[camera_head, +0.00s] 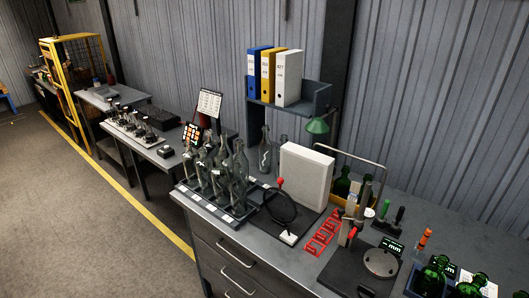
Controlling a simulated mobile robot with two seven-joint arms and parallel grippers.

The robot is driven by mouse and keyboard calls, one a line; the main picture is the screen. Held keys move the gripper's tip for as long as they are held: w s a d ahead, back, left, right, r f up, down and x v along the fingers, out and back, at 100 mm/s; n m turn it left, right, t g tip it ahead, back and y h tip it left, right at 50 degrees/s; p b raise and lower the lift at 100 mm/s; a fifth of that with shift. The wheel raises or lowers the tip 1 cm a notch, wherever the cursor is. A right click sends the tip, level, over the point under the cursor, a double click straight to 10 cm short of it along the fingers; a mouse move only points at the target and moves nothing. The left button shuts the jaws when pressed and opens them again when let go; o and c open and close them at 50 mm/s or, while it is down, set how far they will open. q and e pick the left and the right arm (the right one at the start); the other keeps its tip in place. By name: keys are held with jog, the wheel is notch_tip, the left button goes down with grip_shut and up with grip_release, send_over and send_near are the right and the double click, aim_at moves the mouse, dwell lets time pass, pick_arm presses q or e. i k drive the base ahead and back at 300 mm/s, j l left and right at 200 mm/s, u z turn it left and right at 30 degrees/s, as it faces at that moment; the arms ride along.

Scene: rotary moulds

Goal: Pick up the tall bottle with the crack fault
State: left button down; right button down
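Several tall clear glass bottles (238,178) stand upright, close together, on a dark tray (240,215) with white labels along its front edge. Pale marks show on some of them, too small to read for certain. Another clear bottle (265,152) stands upright behind them near the wall and bears a pale jagged mark; I cannot tell if it is a crack sign. A further clear bottle beside it is partly hidden by the white panel. Neither of my grippers is in view.
A white panel (305,178), a ring stand with a red knob (281,183), red frames (323,232) and a gauge with a round plate (380,262) occupy the bench. The grey floor (70,220) at left is clear.

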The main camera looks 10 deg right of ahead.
aim_at(266, 147)
jog(key=z, duration=0.45)
jog(key=k+j+z, duration=0.2)
jog(key=k+j, duration=0.25)
jog(key=j+z, duration=0.1)
jog(key=z, duration=0.2)
jog(key=j+z, duration=0.2)
jog(key=z, duration=0.2)
jog(key=i+j+z, duration=0.1)
jog(key=z, duration=0.35)
jog(key=j+z, duration=0.7)
jog(key=j, duration=0.2)
jog(key=k+j+z, duration=0.15)
jog(key=j+z, duration=0.15)
jog(key=j, duration=0.15)
